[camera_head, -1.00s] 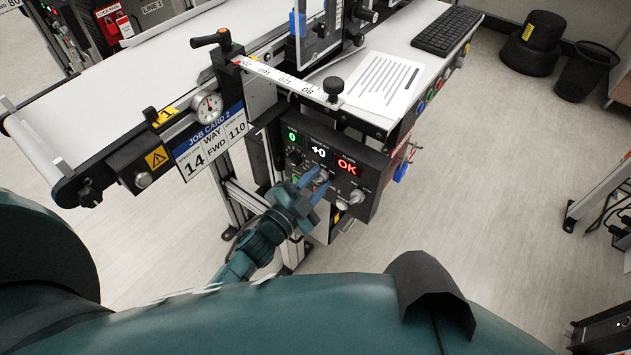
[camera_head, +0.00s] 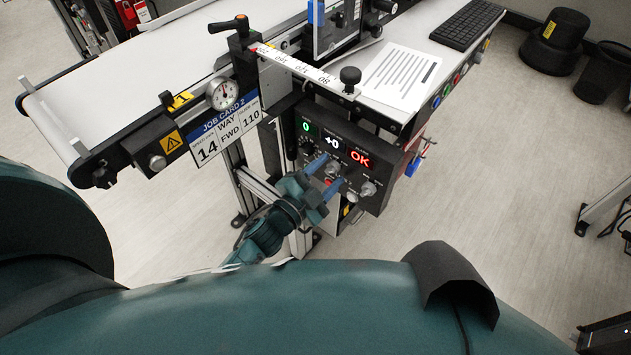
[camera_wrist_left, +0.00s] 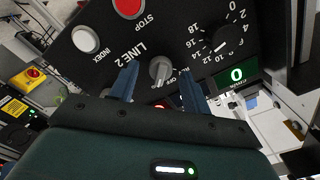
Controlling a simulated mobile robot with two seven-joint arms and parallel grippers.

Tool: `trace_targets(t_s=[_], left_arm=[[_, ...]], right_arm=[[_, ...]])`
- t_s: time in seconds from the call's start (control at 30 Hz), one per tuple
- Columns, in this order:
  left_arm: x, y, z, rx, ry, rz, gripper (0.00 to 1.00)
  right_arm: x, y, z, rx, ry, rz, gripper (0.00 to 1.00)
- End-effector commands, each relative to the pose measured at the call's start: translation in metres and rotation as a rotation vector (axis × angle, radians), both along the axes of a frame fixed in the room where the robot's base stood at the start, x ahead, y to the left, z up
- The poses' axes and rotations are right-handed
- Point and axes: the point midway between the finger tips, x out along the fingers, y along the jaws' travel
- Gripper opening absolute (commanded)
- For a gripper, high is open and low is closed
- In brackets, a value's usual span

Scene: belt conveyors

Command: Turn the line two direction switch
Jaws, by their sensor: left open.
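The line two control panel (camera_head: 378,152) carries a green 0 display, a +0 display and a red OK display. A silver selector knob (camera_head: 333,168) sits on it below the displays. In the wrist view the gripper's fingers (camera_wrist_left: 160,83) stand on either side of the knob, with gaps visible; contact cannot be told. My right gripper is out of view.
Close by are a red STOP button (camera_wrist_left: 129,5), a white INDEX button (camera_wrist_left: 86,40) and a numbered dial (camera_wrist_left: 222,40). The conveyor belt (camera_head: 150,75) lies behind. Open floor (camera_head: 490,190) is at the right.

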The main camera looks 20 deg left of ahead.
Motion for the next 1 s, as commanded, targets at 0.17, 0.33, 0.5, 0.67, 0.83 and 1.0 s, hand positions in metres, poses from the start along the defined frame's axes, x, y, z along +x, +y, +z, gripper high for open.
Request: trace_targets(t_s=[0.17,0.33,0.5,0.67,0.83,1.0], left_arm=[[-0.025,0.009,-0.001,0.001,0.003,-0.001,0.48],[-0.062,0.022,-0.002,0.001,0.004,0.000,0.48],[-0.095,0.034,-0.002,0.001,0.004,0.000,0.48],[-0.114,0.041,-0.001,0.001,0.003,0.000,0.48],[-0.121,0.044,0.000,0.001,0.000,0.000,0.48],[-0.121,0.044,0.000,0.001,0.000,0.000,0.48]], right_arm=[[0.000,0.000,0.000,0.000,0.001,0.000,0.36],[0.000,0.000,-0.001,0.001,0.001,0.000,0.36],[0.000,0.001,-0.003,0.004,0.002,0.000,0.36],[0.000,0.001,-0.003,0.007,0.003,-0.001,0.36],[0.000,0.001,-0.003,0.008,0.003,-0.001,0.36],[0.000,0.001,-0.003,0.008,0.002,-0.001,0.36]])
